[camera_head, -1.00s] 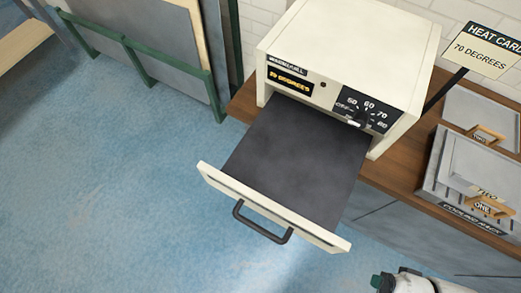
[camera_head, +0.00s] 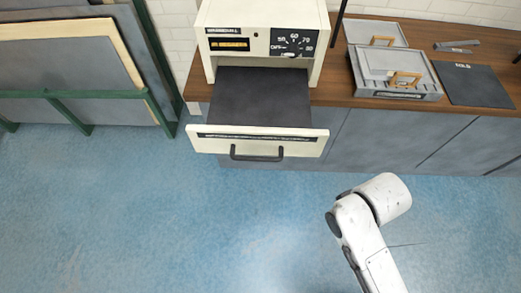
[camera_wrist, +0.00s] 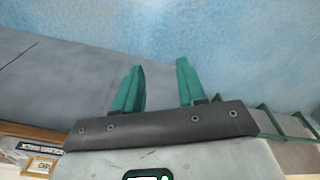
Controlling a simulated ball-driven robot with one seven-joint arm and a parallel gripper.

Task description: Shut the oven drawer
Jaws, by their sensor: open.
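The cream oven (camera_head: 262,20) stands on the wooden counter, with a dial panel and a small yellow-lettered display on its front. Its drawer (camera_head: 262,140) is pulled out towards me and looks empty, with a dark flat bottom and a black bar handle (camera_head: 257,155) on its cream front. My gripper (camera_wrist: 158,85) shows in the wrist view, its two green fingers apart with nothing between them. Blue floor lies beyond the fingers. In the head view my arm is at the lower right, apart from the drawer, and the fingers are not visible there.
A grey cooling rack (camera_head: 400,75) with wooden-handled trays sits right of the oven on the counter (camera_head: 335,85). A dark mat (camera_head: 470,85) lies further right. A green-framed panel rack (camera_head: 75,70) stands at left. The blue floor (camera_head: 150,230) before the drawer is clear.

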